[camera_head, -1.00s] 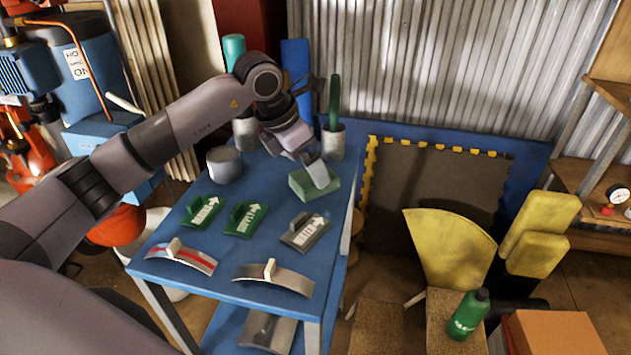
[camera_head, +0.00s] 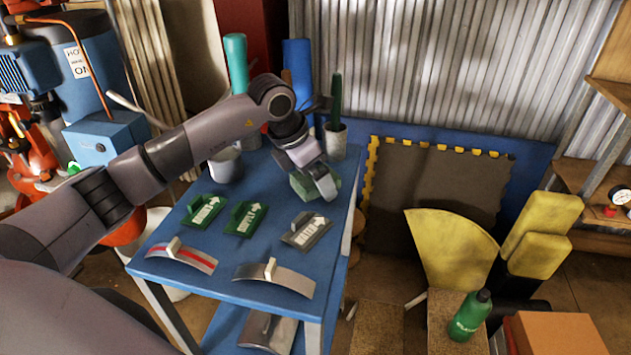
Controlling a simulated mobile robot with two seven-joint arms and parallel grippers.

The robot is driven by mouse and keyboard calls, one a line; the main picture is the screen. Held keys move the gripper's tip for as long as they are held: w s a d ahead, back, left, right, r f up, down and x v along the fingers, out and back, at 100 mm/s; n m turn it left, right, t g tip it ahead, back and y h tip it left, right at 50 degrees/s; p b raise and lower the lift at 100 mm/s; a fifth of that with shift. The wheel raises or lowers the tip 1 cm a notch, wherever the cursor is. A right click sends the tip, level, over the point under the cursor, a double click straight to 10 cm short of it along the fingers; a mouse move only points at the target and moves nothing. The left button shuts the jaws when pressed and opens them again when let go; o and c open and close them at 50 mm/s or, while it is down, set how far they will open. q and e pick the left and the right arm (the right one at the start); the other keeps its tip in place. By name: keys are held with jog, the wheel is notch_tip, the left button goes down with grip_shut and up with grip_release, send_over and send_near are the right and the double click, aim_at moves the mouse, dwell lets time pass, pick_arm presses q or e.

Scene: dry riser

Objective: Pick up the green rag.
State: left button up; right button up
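The green rag (camera_head: 301,186) is a small folded block on the back right part of the blue table (camera_head: 262,193). My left gripper (camera_head: 318,184) reaches down onto it from behind, with one finger in front of its right side. The gripper partly covers the rag, and the far finger is hidden. I cannot tell whether the fingers are closed on the rag. My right gripper is not in view.
Green plates (camera_head: 245,218), a grey plate (camera_head: 307,231) and curved metal pieces (camera_head: 274,279) lie on the table's front. A grey cup (camera_head: 225,164) and a pot (camera_head: 335,141) with a green upright item stand behind. A green bottle (camera_head: 469,315) stands at right.

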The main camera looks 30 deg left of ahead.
pick_arm(q)
jog(key=c, duration=1.1)
jog(key=shift+o, duration=0.2)
jog(key=shift+r, duration=0.1)
jog(key=shift+r, duration=0.25)
notch_tip(320, 180, up, 20)
jog(key=p, duration=0.2)
jog(key=shift+f, duration=0.15)
